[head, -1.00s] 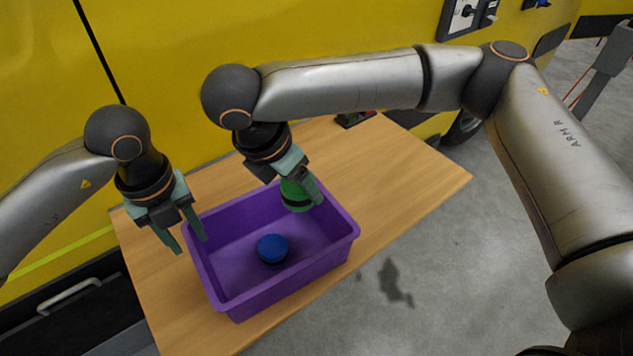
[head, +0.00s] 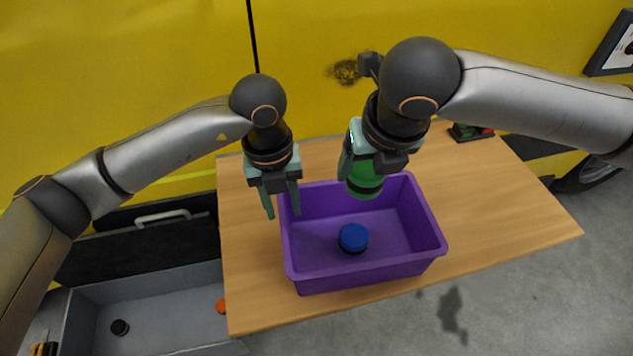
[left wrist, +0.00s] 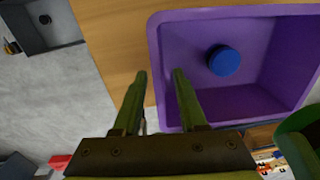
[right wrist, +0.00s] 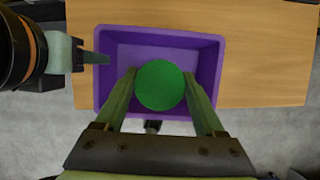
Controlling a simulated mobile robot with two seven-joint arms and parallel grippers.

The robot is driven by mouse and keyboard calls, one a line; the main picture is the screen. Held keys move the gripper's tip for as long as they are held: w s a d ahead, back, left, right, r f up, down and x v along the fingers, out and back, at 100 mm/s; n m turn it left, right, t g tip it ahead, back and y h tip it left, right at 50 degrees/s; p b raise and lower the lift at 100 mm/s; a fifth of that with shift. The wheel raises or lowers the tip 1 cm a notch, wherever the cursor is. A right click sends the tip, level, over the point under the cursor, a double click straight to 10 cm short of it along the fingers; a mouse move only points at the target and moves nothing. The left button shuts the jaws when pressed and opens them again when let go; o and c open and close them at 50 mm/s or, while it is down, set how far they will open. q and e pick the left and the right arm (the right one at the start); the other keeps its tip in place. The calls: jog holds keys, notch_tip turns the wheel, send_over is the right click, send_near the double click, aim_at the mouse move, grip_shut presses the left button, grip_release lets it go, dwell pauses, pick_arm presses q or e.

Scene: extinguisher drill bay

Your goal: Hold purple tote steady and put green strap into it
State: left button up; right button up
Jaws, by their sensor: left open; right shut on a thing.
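The purple tote (head: 365,277) stands on the wooden table; it also shows in the left wrist view (left wrist: 160,70) and the right wrist view (right wrist: 205,40). The green strap (head: 365,180) is a thick round roll. My right gripper (right wrist: 160,85) is shut on it and holds it above the tote, towards its back wall in the head view. My left gripper (head: 282,214) is open at the tote's left wall. In the left wrist view its fingers (left wrist: 160,75) lie either side of the wall's rim, apart from each other; whether they touch it I cannot tell.
A blue roll (head: 353,237) lies on the tote's floor. A grey drawer (head: 150,310) with a small black object (head: 120,327) stands below left. A dark tray (head: 470,131) sits at the table's back. The table's right side is clear.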

pick_arm(q)
jog(key=f, duration=1)
jog(key=shift+d+f, duration=0.25)
grip_shut()
jog(key=shift+w, duration=0.1)
dwell(0.9)
